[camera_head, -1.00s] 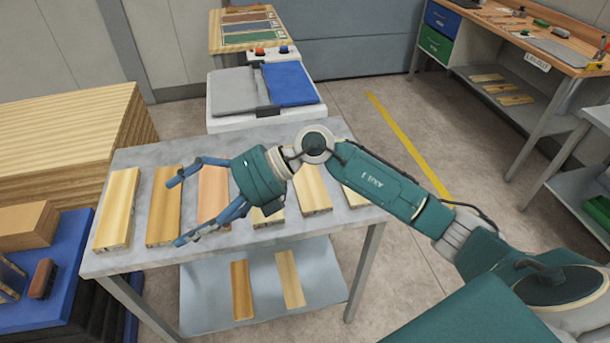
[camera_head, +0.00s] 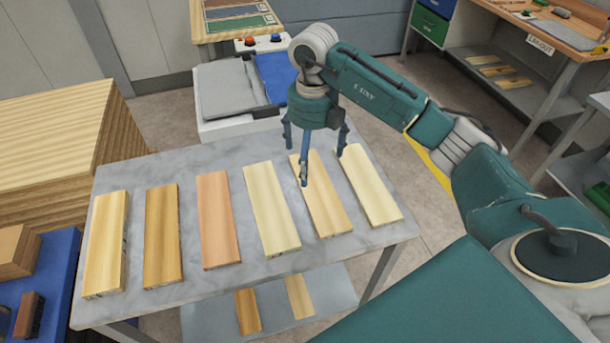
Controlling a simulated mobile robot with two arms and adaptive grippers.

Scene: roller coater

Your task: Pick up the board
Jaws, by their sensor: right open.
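Several wooden boards lie side by side on the grey table (camera_head: 165,313). From the left they are a yellow board (camera_head: 106,245), a golden-brown board (camera_head: 161,240), a pinkish board (camera_head: 217,222), a pale board (camera_head: 270,212), a light tan board (camera_head: 325,205) and a pale yellow board (camera_head: 368,187) at the right. My right gripper (camera_head: 312,160) points down, open and empty, over the far part of the light tan board. One finger hangs in front of that board; I cannot tell whether it touches. My left gripper is not in view.
A machine with a grey and blue top (camera_head: 235,95) stands behind the table. Two boards (camera_head: 247,311) lie on the lower shelf. A stack of wood (camera_head: 50,135) stands at the left, a workbench (camera_head: 545,40) at the back right.

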